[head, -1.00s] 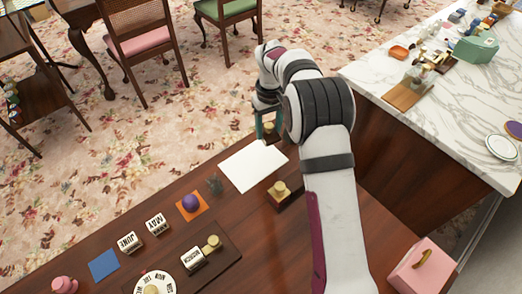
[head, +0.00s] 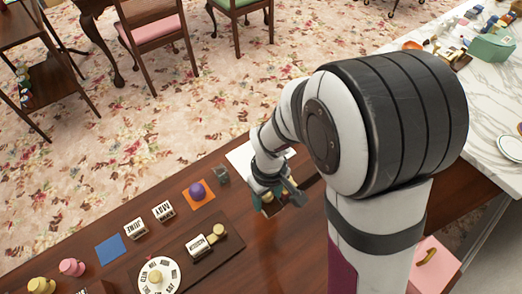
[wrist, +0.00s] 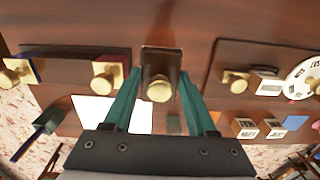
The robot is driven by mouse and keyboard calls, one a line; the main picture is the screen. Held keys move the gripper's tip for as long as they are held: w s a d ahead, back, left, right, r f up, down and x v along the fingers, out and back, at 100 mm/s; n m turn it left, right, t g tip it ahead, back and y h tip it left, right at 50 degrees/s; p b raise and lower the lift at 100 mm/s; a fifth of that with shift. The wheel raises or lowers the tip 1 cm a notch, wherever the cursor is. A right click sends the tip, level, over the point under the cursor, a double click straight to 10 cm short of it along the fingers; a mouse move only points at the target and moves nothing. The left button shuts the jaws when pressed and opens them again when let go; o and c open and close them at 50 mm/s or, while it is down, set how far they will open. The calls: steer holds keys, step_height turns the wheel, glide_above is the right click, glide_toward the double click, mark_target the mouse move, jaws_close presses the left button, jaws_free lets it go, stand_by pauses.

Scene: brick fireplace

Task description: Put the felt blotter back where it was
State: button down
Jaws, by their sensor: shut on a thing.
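My gripper (head: 280,199) is low over the wooden desk, just in front of the white sheet. In the wrist view its teal fingers (wrist: 160,78) are shut on a dark wooden block with a brass knob, which I take for the felt blotter (wrist: 161,62). To its left there is a dark stand (wrist: 65,58) with brass knobs on it. I cannot tell whether the block touches the desk. In the head view the gripper and arm hide most of this spot.
A white sheet (head: 240,157) lies beyond the gripper. To the left are a glass cube (head: 222,175), a purple ball (head: 197,190) on an orange square, and a calendar board with a dial (head: 158,276). A pink box (head: 434,262) stands at right.

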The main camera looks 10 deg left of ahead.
steer(key=a+f, duration=0.1)
steer(key=a, duration=0.1)
steer(key=shift+a+f, duration=0.35)
steer(key=shift+f, duration=0.05)
step_height(320, 180, down, 3)
steer(key=shift+a+f, duration=0.1)
steer(key=shift+f, duration=0.4)
steer(key=shift+f, duration=0.15)
steer(key=shift+c, duration=1)
jaws_free()
